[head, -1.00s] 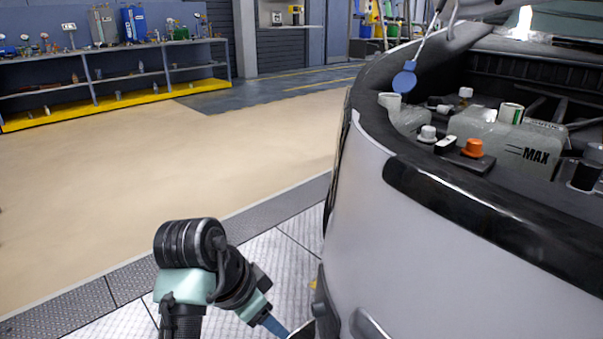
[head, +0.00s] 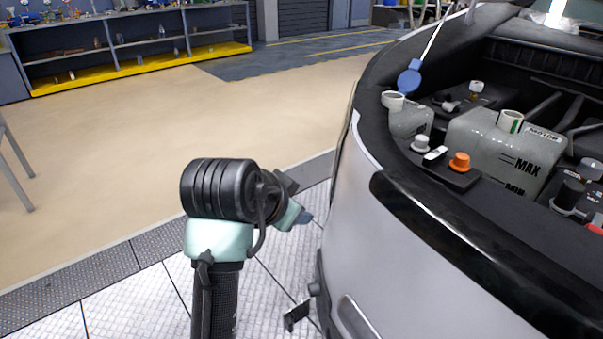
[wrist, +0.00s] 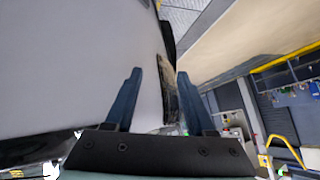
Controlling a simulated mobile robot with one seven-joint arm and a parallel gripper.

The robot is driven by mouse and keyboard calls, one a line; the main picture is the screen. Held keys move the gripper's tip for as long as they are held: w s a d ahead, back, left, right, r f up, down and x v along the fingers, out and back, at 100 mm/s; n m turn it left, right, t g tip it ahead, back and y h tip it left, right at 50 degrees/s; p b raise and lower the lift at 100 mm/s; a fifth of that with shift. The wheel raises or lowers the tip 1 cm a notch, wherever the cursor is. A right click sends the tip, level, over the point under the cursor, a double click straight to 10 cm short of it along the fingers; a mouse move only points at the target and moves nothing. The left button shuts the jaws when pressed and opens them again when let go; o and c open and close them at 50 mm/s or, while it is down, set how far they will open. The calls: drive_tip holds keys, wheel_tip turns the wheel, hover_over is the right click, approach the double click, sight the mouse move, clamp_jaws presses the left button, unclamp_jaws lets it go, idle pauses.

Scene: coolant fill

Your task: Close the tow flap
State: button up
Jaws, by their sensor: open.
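The pale grey vehicle body (head: 345,240) fills the right of the head view, with its front bodywork facing my arm. A small dark piece (head: 296,315) sticks out low beside the bumper; it may be the tow flap, but I cannot be sure. My gripper (head: 304,217) is raised beside the body, above and apart from that piece. In the wrist view my gripper (wrist: 157,103) shows two blue fingers spread apart with nothing between them. The pale bodywork (wrist: 80,70) lies beyond and left of them. No flap can be clearly made out there.
Open floor (head: 150,140) lies left of the vehicle. A shelf bench (head: 130,45) stands at the back left.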

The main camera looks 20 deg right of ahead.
drive_tip(key=shift+w+d+r+t+p, duration=0.1)
drive_tip(key=shift+d+r+t+p, duration=0.15)
drive_tip(key=shift+r, duration=0.65)
drive_tip(key=shift+w+d+r+t+p, duration=0.1)
drive_tip(key=shift+r+t+p, duration=0.15)
drive_tip(key=shift+r, duration=0.6)
